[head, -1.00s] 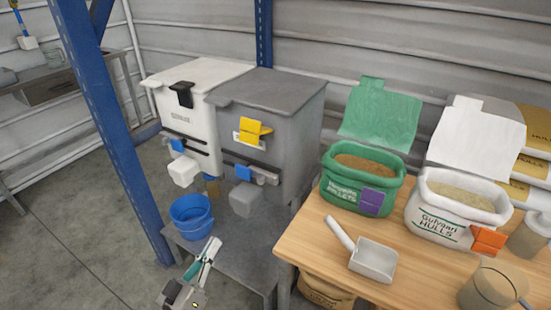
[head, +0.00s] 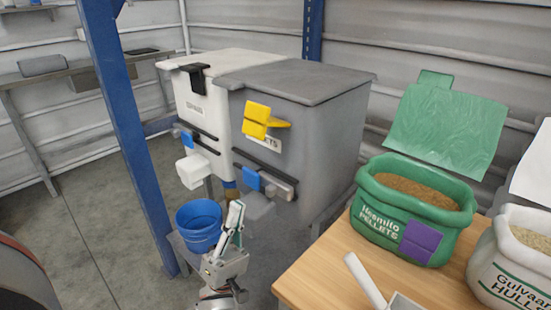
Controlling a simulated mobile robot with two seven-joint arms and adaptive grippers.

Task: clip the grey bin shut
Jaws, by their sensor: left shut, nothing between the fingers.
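The grey bin (head: 318,135) stands beside a white bin, with its grey lid (head: 295,80) lying flat on top. A yellow clip (head: 258,121) is on the upper front of the grey bin and sticks out to the right; I cannot tell if it is latched. Lower on its front are a blue tab (head: 253,179) and a grey spout. My left gripper (head: 236,212) is shut and empty, pointing up in front of the grey bin, below the clip and beside the blue bucket. My right gripper is not in view.
The white bin (head: 195,105) has a black clip (head: 197,76). A blue bucket (head: 200,225) stands below the spouts. A blue post (head: 127,140) rises at the left. The wooden table (head: 320,265) at the right holds a green pellet sack (head: 405,225), a white sack (head: 500,275) and a scoop (head: 365,280).

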